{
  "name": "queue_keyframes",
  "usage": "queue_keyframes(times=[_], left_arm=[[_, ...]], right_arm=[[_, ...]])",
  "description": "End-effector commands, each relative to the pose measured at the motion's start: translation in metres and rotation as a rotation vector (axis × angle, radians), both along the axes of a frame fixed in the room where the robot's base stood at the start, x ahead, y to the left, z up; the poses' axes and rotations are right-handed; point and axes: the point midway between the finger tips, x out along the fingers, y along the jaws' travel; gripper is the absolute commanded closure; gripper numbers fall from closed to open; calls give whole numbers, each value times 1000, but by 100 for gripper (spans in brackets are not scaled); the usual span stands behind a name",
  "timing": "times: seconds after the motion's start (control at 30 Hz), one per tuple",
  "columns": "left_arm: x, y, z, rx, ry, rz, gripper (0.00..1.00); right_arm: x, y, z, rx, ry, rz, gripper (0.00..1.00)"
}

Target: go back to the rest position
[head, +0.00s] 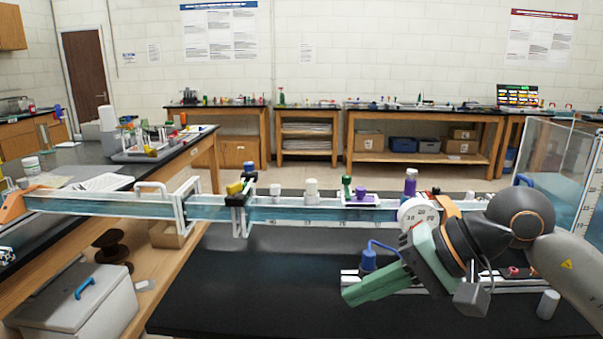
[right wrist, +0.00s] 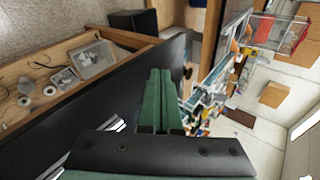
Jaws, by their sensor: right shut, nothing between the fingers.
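My right gripper (head: 347,293) comes in from the right in the head view, above the black bench top (head: 240,290). Its green fingers are together and hold nothing. In the right wrist view the fingers (right wrist: 160,72) also lie side by side with no object between them. My left gripper is not in view.
A long clear water channel (head: 110,203) with white frames runs across behind the gripper. A blue-topped fitting (head: 369,260) on a rail is close beside the fingers. A grey cylinder (head: 548,304) stands at the right. The bench's left front is clear.

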Motion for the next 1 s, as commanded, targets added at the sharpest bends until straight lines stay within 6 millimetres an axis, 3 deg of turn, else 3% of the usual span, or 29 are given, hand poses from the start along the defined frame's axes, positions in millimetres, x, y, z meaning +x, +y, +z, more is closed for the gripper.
queue_keyframes(times=[0.03,0.13,0.33,0.47,0.57,0.67,0.73,0.77,0.87,1.0], left_arm=[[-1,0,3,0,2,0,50],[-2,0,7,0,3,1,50],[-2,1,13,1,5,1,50],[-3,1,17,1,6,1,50],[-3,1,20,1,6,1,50],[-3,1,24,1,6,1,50],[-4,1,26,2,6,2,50],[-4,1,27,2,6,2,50],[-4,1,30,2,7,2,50],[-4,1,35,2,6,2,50]], right_arm=[[-11,20,-6,123,135,-6,100],[-29,52,-5,374,417,-43,100],[-37,78,11,839,1062,-168,100],[-21,71,11,1123,1518,-276,100],[-1,54,-4,1338,1882,-369,100],[17,31,-36,1554,2248,-466,100],[27,12,-69,1712,2502,-533,100],[29,4,-86,-1708,-2498,539,100],[26,-23,-150,-1472,-2134,467,100],[-9,-55,-246,-1195,-1635,349,100]])
